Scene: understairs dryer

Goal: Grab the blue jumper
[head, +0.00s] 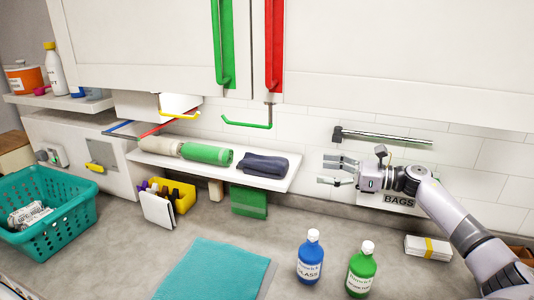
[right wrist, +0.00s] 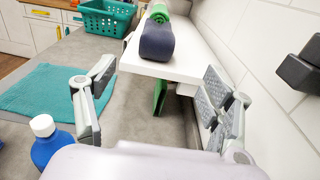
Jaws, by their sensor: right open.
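The blue jumper (head: 263,165) is a dark navy folded bundle at the right end of the white wall shelf (head: 225,172). In the right wrist view the jumper (right wrist: 157,42) lies ahead of my fingers, near the shelf's close end. My right gripper (head: 323,172) is open and empty, just right of the shelf end and apart from the jumper. In the right wrist view its two fingers stand wide apart, to either side of the shelf end. My left gripper is not in view.
A green roll (head: 207,154) and a beige roll (head: 165,146) lie left of the jumper. Green and red handles hang above the shelf. Blue (head: 310,257) and green (head: 361,269) bottles, a teal cloth (head: 213,272) and a teal basket (head: 50,225) are on the counter below.

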